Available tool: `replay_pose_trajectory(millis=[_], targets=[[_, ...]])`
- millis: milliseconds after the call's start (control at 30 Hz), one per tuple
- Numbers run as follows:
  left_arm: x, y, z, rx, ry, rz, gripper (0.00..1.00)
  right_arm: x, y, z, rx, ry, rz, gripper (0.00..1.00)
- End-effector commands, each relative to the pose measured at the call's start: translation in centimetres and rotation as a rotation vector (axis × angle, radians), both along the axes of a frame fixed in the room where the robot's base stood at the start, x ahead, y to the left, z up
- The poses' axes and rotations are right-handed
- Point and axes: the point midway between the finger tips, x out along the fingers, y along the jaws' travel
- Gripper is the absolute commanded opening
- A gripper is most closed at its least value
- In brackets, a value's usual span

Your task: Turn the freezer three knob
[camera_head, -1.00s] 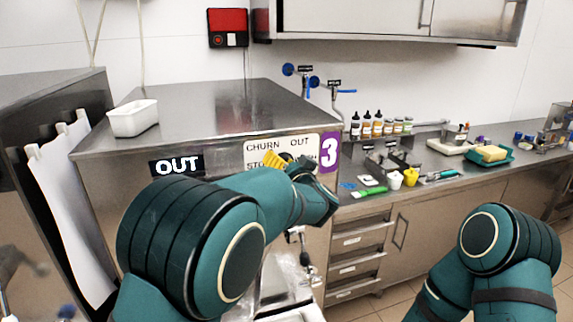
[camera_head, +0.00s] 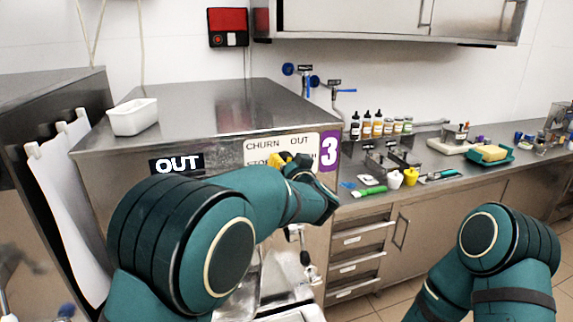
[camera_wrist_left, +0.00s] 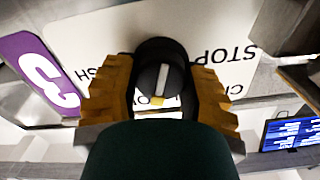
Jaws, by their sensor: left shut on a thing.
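The freezer three knob (camera_wrist_left: 163,60) is black and round with a white pointer line. In the left wrist view it sits on a white label panel printed with STOP, CHURN and WASH, seen upside down. My left gripper (camera_wrist_left: 160,92) has its yellow fingers closed on both sides of the knob. In the head view, my left gripper (camera_head: 283,160) is at the label panel (camera_head: 262,146) beside the purple 3 sign (camera_head: 329,151), and my own arm hides the knob. My right arm shows at the lower right, but its gripper is out of frame.
A dark OUT display (camera_head: 177,164) is left of the panel. A white tub (camera_head: 133,118) stands on the freezer top (camera_head: 215,105). The counter to the right holds several bottles (camera_head: 378,127), small tools and a teal tray (camera_head: 486,158). Drawers (camera_head: 358,240) are below it.

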Motion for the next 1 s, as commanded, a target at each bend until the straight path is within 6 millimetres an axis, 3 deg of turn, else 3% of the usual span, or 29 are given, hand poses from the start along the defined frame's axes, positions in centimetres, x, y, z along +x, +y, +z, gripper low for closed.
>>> replay_pose_trajectory(millis=[1000], targets=[[-0.1,0.5,-0.1,-0.915,-0.303,0.001,0.09,-0.8,0.3,-5.9,-0.001,0.02,0.015,0.0]])
